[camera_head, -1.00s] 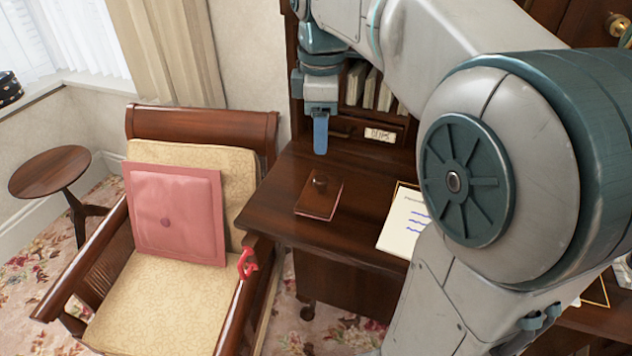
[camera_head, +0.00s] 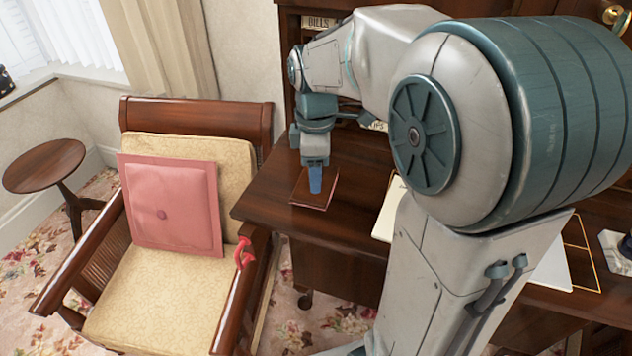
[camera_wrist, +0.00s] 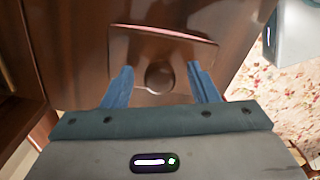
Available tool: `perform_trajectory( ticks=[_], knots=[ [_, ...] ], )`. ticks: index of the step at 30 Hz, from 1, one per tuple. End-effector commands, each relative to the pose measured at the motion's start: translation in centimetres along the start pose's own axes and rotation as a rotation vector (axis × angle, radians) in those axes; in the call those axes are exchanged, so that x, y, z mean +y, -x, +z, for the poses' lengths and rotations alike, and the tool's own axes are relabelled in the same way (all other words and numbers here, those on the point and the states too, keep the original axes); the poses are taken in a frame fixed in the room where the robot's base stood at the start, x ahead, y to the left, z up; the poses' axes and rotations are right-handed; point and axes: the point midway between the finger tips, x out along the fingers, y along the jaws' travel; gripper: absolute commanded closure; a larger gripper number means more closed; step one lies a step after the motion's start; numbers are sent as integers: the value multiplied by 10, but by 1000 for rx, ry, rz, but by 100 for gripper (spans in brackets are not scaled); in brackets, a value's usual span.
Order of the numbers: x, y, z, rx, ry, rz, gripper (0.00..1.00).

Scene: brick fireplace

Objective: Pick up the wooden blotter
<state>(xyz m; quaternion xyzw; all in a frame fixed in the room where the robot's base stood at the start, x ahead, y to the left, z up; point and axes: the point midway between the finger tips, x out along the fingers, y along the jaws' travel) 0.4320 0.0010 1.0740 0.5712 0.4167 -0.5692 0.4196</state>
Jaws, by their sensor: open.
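The wooden blotter (camera_head: 307,199) lies on the left part of the dark wooden desk. It is a flat brown rectangle, and my gripper (camera_head: 315,190) hides part of it in the head view. In the wrist view the blotter (camera_wrist: 189,50) lies ahead, with its round knob (camera_wrist: 159,77) between my two blue fingers. My gripper (camera_wrist: 162,84) is open, with a finger on each side of the knob and space between. I cannot tell whether the fingertips touch the blotter's surface.
The desk (camera_head: 270,207) is bare around the blotter. White paper (camera_head: 389,210) lies to its right, partly behind my arm. An armchair (camera_head: 160,290) with a pink cushion (camera_head: 180,205) stands left of the desk. A small round table (camera_head: 43,166) stands further left.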

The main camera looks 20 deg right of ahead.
Motion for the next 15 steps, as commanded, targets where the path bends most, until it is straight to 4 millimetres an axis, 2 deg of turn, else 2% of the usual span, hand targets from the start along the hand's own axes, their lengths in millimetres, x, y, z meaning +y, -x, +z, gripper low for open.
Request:
perform_trajectory(
  ticks=[3, 4, 9, 15],
  knots=[
    [0, 0, 0, 0, 0, 0, 46],
    [0, 0, 0, 0, 0, 0, 52],
    [0, 0, 0, 0, 0, 0, 99],
    [0, 1, 0, 0, 0, 1, 99]
  ],
)
